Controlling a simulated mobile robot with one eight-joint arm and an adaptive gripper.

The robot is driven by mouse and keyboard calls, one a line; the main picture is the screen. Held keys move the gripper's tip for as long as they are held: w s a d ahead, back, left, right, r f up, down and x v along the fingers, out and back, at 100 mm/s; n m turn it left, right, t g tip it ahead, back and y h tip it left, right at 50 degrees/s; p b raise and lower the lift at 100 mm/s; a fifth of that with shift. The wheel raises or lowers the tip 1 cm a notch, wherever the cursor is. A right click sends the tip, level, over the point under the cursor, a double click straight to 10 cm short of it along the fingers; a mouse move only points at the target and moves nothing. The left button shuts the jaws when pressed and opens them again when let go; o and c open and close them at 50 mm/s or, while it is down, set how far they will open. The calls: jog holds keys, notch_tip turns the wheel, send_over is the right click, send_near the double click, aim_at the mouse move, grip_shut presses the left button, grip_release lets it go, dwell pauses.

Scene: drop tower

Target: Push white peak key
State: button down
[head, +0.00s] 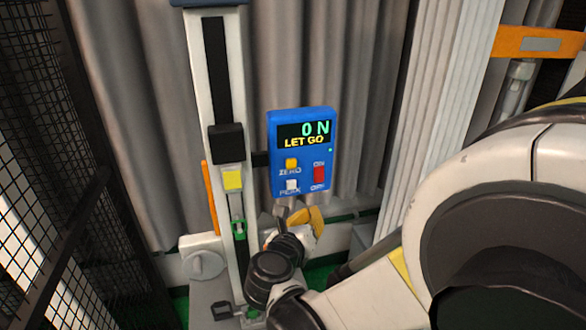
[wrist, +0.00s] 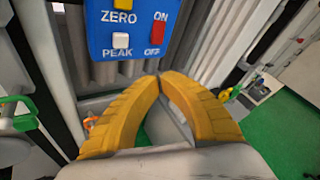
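The white PEAK key (head: 292,185) is at the lower left of the blue display box (head: 274,160), under the yellow ZERO key (head: 291,164). In the wrist view the PEAK key (wrist: 121,40) sits above and to the left of my fingertips. The display reads "0 N" and "LET GO". My gripper (head: 299,211) is just below the box. In the wrist view my gripper's yellow fingers (wrist: 160,76) meet at the tips, with nothing seen between them. The tips appear apart from the key.
A red ON/OFF switch (head: 319,174) is right of the keys. The tower column (head: 203,105) with a black block (head: 227,144) stands left of the box. A black mesh fence (head: 45,110) is at the far left, and grey curtains hang behind.

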send_near(301, 184)
jog(key=w+d+f, duration=0.2)
jog(key=d, duration=0.1)
jog(key=shift+w+a+r, duration=0.1)
jog(key=shift+w+r, duration=0.05)
jog(key=shift+w, duration=0.3)
jog(key=shift+w+a+r, duration=0.1)
jog(key=shift+w, duration=0.4)
jog(key=shift+w, duration=0.15)
dwell(0.9)
jog(key=shift+w+a, duration=0.1)
jog(key=shift+w, duration=0.15)
jog(key=shift+w+a, duration=0.15)
jog(key=shift+w, duration=0.35)
dwell(0.6)
jog(key=shift+s, duration=0.2)
jog(key=shift+s+d+b, duration=0.3)
jog(key=shift+s, duration=0.4)
jog(key=shift+s, duration=0.1)
